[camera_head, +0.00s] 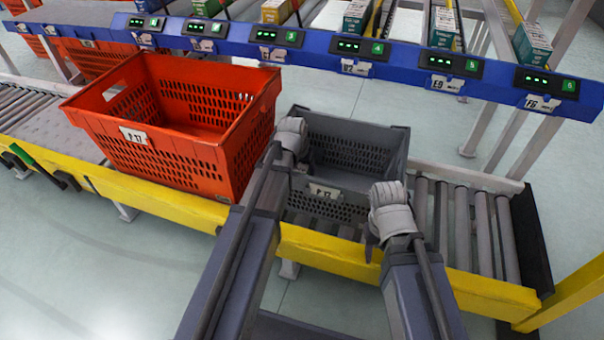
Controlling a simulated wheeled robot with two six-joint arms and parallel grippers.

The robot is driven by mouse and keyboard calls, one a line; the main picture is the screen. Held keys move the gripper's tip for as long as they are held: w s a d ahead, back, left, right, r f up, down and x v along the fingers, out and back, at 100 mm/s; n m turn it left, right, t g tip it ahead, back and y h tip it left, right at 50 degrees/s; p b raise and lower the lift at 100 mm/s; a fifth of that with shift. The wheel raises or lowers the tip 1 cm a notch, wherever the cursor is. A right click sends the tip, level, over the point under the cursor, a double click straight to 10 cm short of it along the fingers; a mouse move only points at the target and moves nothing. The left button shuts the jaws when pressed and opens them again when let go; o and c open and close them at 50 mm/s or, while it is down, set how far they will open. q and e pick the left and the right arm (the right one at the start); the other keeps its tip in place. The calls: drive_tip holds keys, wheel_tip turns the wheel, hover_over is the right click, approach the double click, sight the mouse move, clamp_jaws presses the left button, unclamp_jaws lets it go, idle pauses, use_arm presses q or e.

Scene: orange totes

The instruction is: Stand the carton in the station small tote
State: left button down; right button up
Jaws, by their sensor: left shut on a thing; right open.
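The small grey tote (390,168) stands on the roller conveyor, with a white label on its near wall. Its visible inside shows no carton, though part of it is hidden. My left gripper (291,150) is at the tote's left side, close to the rim. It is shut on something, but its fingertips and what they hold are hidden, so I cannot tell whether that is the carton. My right gripper (372,248) is open in front of the tote's near right corner, with its fingers pointing down. It holds nothing that I can see.
A large orange tote (150,150) stands directly left of the grey tote. A yellow rail (330,252) runs along the conveyor's front. Bare rollers (480,225) lie to the right. Behind is a blue shelf beam (330,45) with displays; several small boxes (443,27) sit above it.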

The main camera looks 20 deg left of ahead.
use_arm(q)
drive_tip(key=shift+f+b, duration=0.55)
drive_tip(key=shift+f, duration=0.1)
drive_tip(key=shift+c, duration=0.2)
unclamp_jaws()
drive_tip(key=shift+r, duration=0.2)
drive_tip(key=shift+r+p, duration=0.6)
drive_tip(key=shift+p, duration=0.2)
drive_tip(key=p+v, duration=1.1)
drive_tip(key=v, duration=0.1)
drive_tip(key=shift+f, duration=0.1)
